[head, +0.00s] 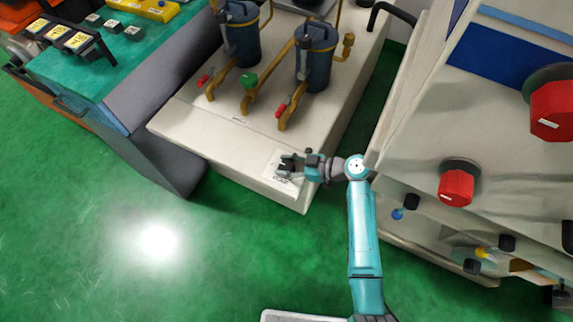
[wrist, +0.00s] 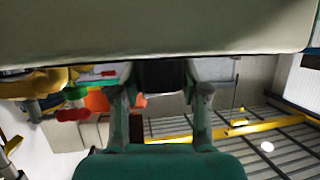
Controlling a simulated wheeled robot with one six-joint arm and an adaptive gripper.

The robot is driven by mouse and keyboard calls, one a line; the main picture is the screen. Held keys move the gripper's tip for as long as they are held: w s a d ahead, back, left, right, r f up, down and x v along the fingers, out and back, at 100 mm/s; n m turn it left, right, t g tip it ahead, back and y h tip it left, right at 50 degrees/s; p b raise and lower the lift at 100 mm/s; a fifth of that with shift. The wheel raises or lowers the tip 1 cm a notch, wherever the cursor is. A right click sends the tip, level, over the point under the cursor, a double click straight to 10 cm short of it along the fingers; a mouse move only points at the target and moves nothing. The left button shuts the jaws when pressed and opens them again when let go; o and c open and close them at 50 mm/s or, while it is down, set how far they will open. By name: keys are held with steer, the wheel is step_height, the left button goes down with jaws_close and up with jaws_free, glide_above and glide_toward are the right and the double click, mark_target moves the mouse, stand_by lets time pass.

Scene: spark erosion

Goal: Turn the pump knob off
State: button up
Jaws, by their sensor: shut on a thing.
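The pump knob (head: 285,168) is a small dark knob on a pale plate (head: 274,165) at the front right corner of the beige pump unit (head: 215,140). My gripper (head: 291,168) reaches it from the right in the head view and covers part of it. In the wrist view, my two fingers (wrist: 162,88) stand on either side of the dark knob (wrist: 160,75) and are shut on it. The knob's pointer or marking cannot be made out.
Dark blue filter canisters (head: 316,62) with brass pipes, red-handled valves (head: 281,110) and a green knob (head: 250,81) stand on the unit. A beige machine with large red knobs (head: 456,186) is at right. Green floor (head: 150,270) is clear in front.

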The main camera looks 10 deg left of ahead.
steer(key=shift+f, duration=0.15)
steer(key=o, duration=1)
steer(key=shift+o, duration=0.8)
steer(key=m+t, duration=0.2)
steer(key=m+t+h, duration=0.1)
steer(key=t, duration=0.1)
steer(key=shift+s+m+h, duration=0.15)
steer(key=shift+m+h, duration=0.15)
steer(key=shift+m, duration=0.1)
steer(key=m+t+h, duration=0.4)
steer(key=m, duration=0.1)
steer(key=shift+t, duration=0.4)
steer(key=shift+m+h, duration=0.3)
steer(key=shift+a+m+t+h, duration=0.1)
steer(key=shift+m+t+h, duration=0.8)
steer(key=shift+m+h, duration=1.15)
